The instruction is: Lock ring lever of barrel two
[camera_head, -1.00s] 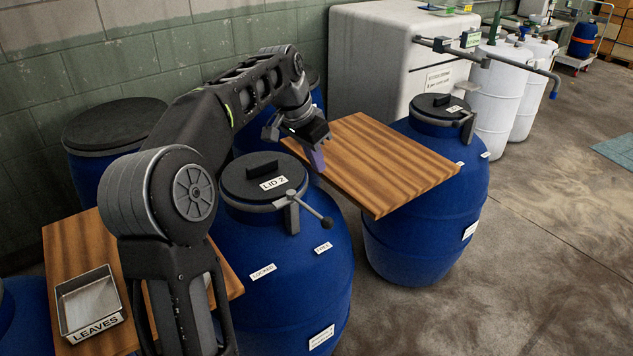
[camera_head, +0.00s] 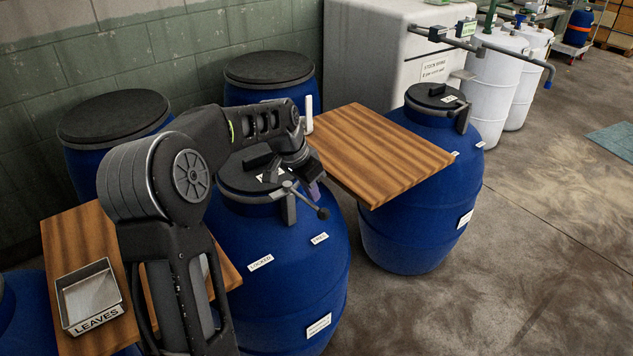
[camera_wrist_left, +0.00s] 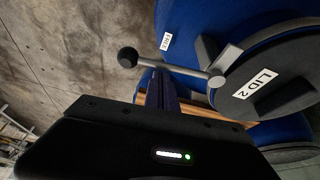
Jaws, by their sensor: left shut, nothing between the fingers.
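Barrel two (camera_head: 275,305) is the blue barrel in the middle, with its black lid, marked LID 2 (camera_wrist_left: 265,85) in the left wrist view. Its ring lever (camera_head: 308,200) is a grey rod with a black knob (camera_head: 323,213), pointing right and forward, on the side of the FREE label (camera_head: 320,238). The LOCKED label (camera_head: 261,262) is further left. My left gripper (camera_head: 315,191) is shut and empty beside the lever. In the left wrist view its fingers (camera_wrist_left: 163,84) reach up close to the rod (camera_wrist_left: 170,69), between knob and ring; I cannot tell whether they touch. My right gripper is out of view.
A wooden board (camera_head: 380,155) lies just right of barrel two, beside another blue barrel (camera_head: 410,220). A LEAVES tray (camera_head: 90,297) sits on a wooden board at left. More lidded barrels stand behind. Open floor lies at right.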

